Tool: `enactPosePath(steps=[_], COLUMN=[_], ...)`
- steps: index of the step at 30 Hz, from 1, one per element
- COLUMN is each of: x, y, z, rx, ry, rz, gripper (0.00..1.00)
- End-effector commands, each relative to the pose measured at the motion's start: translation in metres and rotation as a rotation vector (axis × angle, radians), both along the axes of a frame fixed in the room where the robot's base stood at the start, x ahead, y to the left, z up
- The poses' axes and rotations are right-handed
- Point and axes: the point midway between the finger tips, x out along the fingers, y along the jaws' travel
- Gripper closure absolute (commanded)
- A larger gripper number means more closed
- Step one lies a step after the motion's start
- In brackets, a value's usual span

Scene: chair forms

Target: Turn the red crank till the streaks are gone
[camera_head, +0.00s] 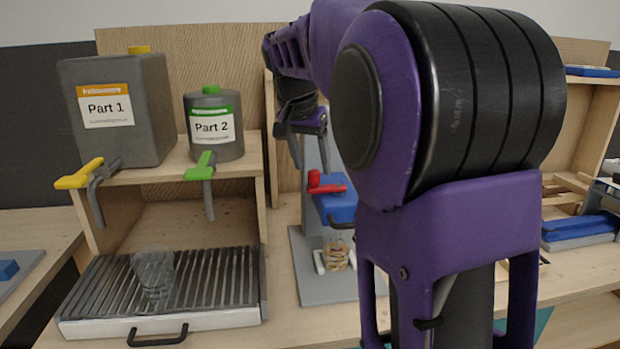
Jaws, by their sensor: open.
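The red crank (330,189) sits on top of a blue mixer head (340,208), with its upright red knob (314,178) at the left end. The mixer stands on a grey base plate (310,281). A clear cup (335,254) with streaky yellowish and dark contents stands below the head, between small white blocks. My gripper (310,152) is open and empty, pointing down just above the knob and apart from it as far as I can tell. My purple arm hides the mixer's right side.
A wooden shelf (225,168) at left holds the grey Part 1 container (120,135) and Part 2 container (212,145), with yellow and green taps. An empty clear cup (154,272) stands on the slatted drip tray (215,290). Blue parts (580,230) lie at right.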

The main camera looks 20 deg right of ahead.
Motion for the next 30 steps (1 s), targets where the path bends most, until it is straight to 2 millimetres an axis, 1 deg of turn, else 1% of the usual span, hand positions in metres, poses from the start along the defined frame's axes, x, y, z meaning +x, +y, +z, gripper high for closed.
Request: enactPosePath(steps=[1,3,6,10,17,18,20,21,23,24,28,30], x=[0.002,0.005,0.007,0.009,0.009,0.009,0.009,0.009,0.009,0.009,0.009,0.009], y=[-0.003,-0.005,-0.007,-0.009,-0.009,-0.009,-0.009,-0.009,-0.009,-0.009,-0.009,-0.009], z=[-0.01,-0.019,-0.026,-0.031,-0.031,-0.031,-0.031,-0.031,-0.031,-0.031,-0.031,-0.031], rx=[0.0,0.0,0.0,0.0,0.0,0.0,0.0,0.0,0.0,0.0,0.0,0.0], ry=[0.003,0.003,0.002,0.0,0.0,0.0,0.0,0.0,0.0,0.0,0.0,0.0], rz=[-0.001,-0.001,0.001,0.001,0.001,0.001,0.001,0.001,0.001,0.001,0.001,0.001], gripper=[0.37,0.37,0.37,0.37,0.37,0.39,0.49,0.57,0.68,0.75,0.98,1.0])
